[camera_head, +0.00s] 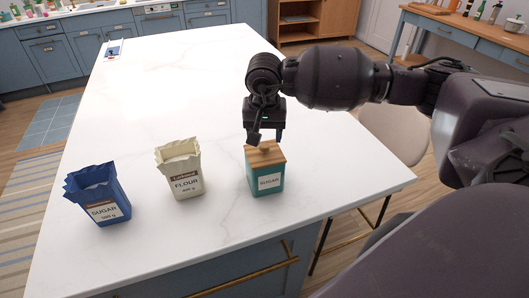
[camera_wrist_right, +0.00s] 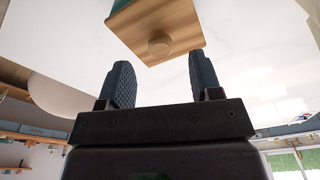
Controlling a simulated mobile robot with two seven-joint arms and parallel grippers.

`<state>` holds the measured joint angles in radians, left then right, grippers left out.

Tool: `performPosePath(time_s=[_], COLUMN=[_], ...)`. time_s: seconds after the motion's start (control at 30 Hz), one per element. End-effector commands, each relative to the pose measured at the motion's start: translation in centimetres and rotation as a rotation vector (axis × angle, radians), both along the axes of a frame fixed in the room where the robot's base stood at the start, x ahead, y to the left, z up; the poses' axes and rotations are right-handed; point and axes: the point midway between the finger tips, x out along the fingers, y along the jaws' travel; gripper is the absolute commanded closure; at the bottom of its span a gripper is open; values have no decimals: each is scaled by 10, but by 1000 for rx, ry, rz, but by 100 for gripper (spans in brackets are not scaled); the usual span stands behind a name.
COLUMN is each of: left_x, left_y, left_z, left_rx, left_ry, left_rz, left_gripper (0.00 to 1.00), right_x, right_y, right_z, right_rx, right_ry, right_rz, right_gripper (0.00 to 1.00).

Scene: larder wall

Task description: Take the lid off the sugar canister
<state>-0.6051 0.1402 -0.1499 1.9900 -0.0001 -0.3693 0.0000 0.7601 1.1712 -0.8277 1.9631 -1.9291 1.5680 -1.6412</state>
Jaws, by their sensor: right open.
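The sugar canister (camera_head: 264,181) is a teal square box labelled SUGAR, upright near the front right of the white counter. Its wooden lid (camera_head: 271,156) with a round knob (camera_head: 265,146) sits on top. My right gripper (camera_head: 266,136) is open and empty, pointing down just above the lid. In the right wrist view, the lid (camera_wrist_right: 168,22) and its knob (camera_wrist_right: 160,45) lie beyond the two spread fingers (camera_wrist_right: 158,78), apart from them. My left gripper is not in view.
A cream flour bag (camera_head: 183,180) stands left of the canister, and a blue sugar bag (camera_head: 97,207) stands farther left. The white counter (camera_head: 190,80) is clear behind them. The counter's right edge is close to the canister, with a chair (camera_head: 395,133) beyond it.

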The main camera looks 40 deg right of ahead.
Motion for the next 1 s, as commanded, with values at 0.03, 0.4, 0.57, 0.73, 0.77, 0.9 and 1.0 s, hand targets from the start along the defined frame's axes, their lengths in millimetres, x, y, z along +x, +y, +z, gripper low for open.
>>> performPosePath(time_s=[0.03, 0.4, 0.57, 0.73, 0.77, 0.9, 1.0], left_x=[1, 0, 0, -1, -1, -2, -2], left_y=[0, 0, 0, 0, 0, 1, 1], left_z=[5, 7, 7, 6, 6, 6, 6], left_rx=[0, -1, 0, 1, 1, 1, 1], left_ry=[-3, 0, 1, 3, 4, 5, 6], left_rz=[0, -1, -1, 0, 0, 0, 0], left_gripper=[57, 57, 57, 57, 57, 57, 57], right_x=[0, 4, 4, 4, 4, 4, 4], right_y=[0, -2, -2, -2, -2, -2, -2], right_z=[-7, -40, -40, -40, -40, -39, -39], right_rx=[1, 1, 0, 0, 0, 0, 0], right_ry=[4, 1, 0, 0, 0, 0, 0], right_rz=[-1, -1, -1, -1, -1, -1, -1], right_gripper=[41, 41, 41, 64, 69, 90, 96])
